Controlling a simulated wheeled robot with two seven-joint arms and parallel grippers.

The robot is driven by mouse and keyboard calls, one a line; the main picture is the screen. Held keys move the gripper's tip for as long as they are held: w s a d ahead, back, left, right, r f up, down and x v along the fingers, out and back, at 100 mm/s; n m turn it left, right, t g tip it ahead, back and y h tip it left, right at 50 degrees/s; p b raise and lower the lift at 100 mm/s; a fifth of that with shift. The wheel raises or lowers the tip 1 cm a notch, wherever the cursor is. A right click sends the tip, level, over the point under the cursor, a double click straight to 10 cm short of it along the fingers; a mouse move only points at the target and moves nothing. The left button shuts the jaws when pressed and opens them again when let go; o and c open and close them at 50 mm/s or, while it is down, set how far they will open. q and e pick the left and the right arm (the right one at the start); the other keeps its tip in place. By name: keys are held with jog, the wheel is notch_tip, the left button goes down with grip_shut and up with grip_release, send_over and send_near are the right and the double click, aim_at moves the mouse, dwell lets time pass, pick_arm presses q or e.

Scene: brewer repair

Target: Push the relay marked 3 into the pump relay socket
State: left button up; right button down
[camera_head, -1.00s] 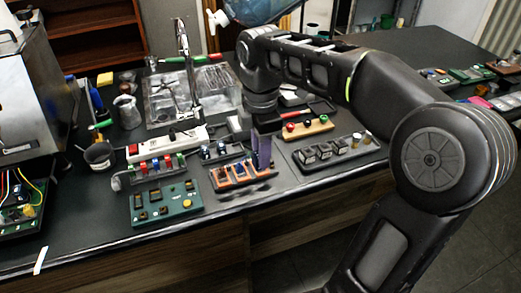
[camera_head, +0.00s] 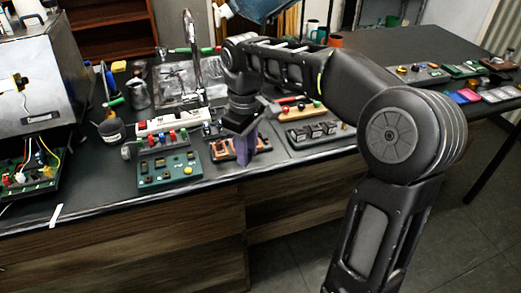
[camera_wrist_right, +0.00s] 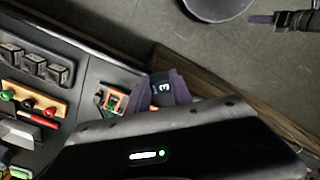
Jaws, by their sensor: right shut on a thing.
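My right gripper (camera_head: 245,158) has purple fingers and points down in front of the orange relay tray (camera_head: 218,152) in the head view. In the right wrist view the gripper (camera_wrist_right: 178,88) is shut on a dark relay marked 3 (camera_wrist_right: 165,88), with the white digit showing. The relay appears held off the bench near its front edge. A green board (camera_head: 168,170) with small dark parts lies left of the gripper. A wired board (camera_head: 35,172) sits at the brewer's open base. I cannot tell which place is the pump relay socket. A purple-tipped gripper, seemingly my left (camera_wrist_right: 262,19), shows at the wrist view's top right.
A rack of red, green and blue parts (camera_head: 160,140) stands behind the green board. The brewer (camera_head: 40,85) stands at the left. A dark block tray (camera_head: 325,133) lies to the right. A dark cup (camera_head: 111,131) stands near the brewer. The front strip of the bench is mostly clear.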

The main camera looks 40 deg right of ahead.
jog(key=w+a+f+m, duration=0.1)
jog(key=w+a+f, duration=0.1)
jog(key=a, duration=0.2)
jog(key=w+a+f+m, duration=0.2)
jog(key=a+f, duration=0.1)
jog(key=a, duration=0.1)
jog(key=w+a+f+m, duration=0.1)
jog(key=w+a+f, duration=0.1)
jog(key=w+a, duration=0.1)
jog(key=shift+a+f+m, duration=0.2)
jog(key=shift+a+m, duration=0.1)
jog(key=shift+a, duration=0.25)
jog(key=shift+a, duration=0.1)
